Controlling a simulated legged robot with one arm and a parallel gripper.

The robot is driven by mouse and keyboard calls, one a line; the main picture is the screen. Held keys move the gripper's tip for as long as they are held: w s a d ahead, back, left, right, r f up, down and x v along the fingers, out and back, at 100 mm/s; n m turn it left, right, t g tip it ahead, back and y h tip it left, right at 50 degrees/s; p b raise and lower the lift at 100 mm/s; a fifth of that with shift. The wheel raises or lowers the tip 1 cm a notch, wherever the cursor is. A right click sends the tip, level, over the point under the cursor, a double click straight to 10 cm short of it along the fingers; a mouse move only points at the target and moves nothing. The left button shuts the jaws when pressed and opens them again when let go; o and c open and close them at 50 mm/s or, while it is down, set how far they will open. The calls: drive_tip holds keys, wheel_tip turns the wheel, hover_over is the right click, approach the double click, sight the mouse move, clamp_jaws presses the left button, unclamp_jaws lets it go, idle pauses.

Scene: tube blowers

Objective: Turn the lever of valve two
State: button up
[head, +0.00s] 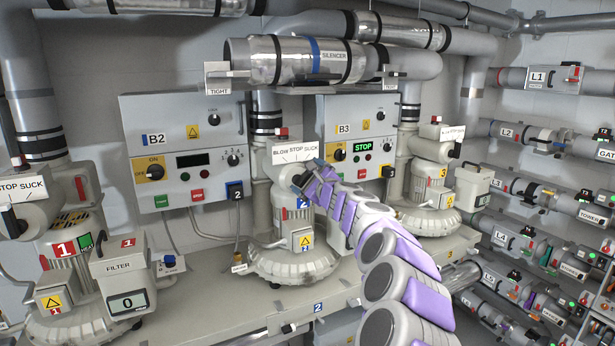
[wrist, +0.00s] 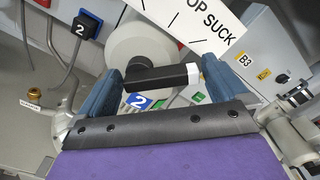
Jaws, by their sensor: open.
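Valve two (head: 262,166) is the light grey valve body on the middle blower, under a BLOW STOP SUCK plate (head: 295,152). The plate also shows, cut off, in the wrist view (wrist: 222,28). The lever (wrist: 165,78) is a black bar with a pale end, in front of the round grey valve face (wrist: 135,45). It lies almost level in the wrist picture. My gripper (head: 304,182) is at the valve and hides most of the lever in the head view. In the wrist view its blue fingers are open, one on each side of the lever; contact is unclear.
Control box B2 (head: 180,140) is left of the valve and box B3 (head: 345,130) is behind my arm. The silencer pipe (head: 330,60) runs above. Valve one (head: 35,205) and blower three (head: 430,180) flank the middle blower on the bench (head: 200,320).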

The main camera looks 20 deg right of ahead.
drive_tip(key=shift+c, duration=0.2)
drive_tip(key=c, duration=0.7)
drive_tip(key=shift+f, duration=0.1)
drive_tip(key=shift+n+b, duration=0.4)
drive_tip(key=shift+b, duration=0.05)
drive_tip(key=shift+a+n+b, duration=0.25)
drive_tip(key=shift+n+b, duration=0.65)
drive_tip(key=shift+b, duration=0.05)
drive_tip(key=n+b, duration=0.2)
drive_tip(key=shift+a+n, duration=0.2)
drive_tip(key=shift+n, duration=0.1)
drive_tip(key=shift+a+n+b, duration=0.25)
drive_tip(key=shift+n+b, duration=0.55)
drive_tip(key=shift+n, duration=0.05)
drive_tip(key=shift+a+n+b, duration=0.2)
drive_tip(key=shift+n+b, duration=0.6)
drive_tip(key=shift+n, duration=0.05)
drive_tip(key=o, duration=0.7)
drive_tip(key=shift+w, duration=0.1)
